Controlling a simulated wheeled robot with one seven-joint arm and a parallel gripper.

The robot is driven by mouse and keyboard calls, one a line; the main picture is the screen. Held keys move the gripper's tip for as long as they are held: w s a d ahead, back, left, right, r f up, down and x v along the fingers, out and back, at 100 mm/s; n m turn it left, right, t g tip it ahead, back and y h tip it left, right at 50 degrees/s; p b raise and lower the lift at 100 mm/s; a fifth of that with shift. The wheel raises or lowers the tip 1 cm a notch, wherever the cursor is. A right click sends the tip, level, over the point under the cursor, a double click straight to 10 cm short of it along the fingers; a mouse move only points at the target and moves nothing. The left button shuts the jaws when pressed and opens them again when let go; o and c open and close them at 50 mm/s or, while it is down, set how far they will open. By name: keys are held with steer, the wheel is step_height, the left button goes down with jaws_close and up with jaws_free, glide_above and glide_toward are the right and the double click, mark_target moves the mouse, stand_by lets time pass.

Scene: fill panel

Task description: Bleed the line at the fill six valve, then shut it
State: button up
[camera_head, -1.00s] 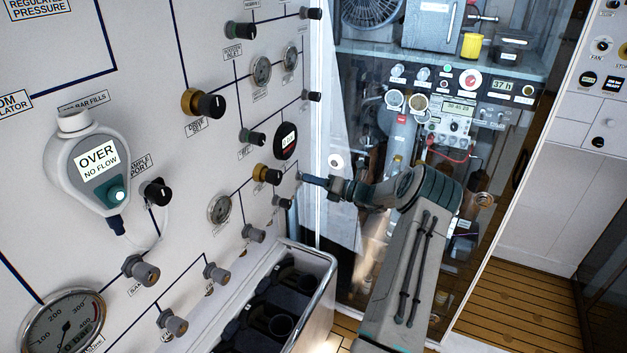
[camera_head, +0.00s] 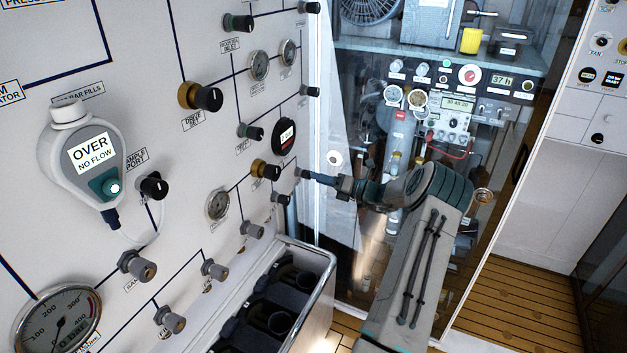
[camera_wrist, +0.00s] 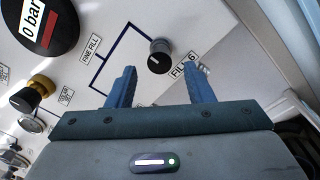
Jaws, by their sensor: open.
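The fill six valve is a small dark knob (camera_wrist: 159,57) with a pale pointer mark, on the white panel (camera_wrist: 205,30). A partly covered label (camera_wrist: 184,68) beside it reads "FILL 6". My gripper (camera_wrist: 161,80) is open, with its two blue fingers spread on either side below the knob in the wrist view. The knob stands just beyond the fingertips, and no contact shows. In the head view, my gripper (camera_head: 303,174) is close to the panel's right edge, and the valve there is too small to make out clearly.
A round display (camera_wrist: 38,20) reads "0 bar". A brass-collared knob (camera_wrist: 32,93) sits at left in the wrist view. A handheld meter (camera_head: 85,160) reads "OVER NO FLOW". A bin of dark cylinders (camera_head: 275,300) stands below the panel. A glass-fronted equipment bay (camera_head: 350,120) is behind my arm.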

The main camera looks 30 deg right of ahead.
steer(key=b+v, duration=0.2)
steer(key=v, duration=0.8)
steer(key=shift+s, duration=0.25)
steer(key=shift+d, duration=0.15)
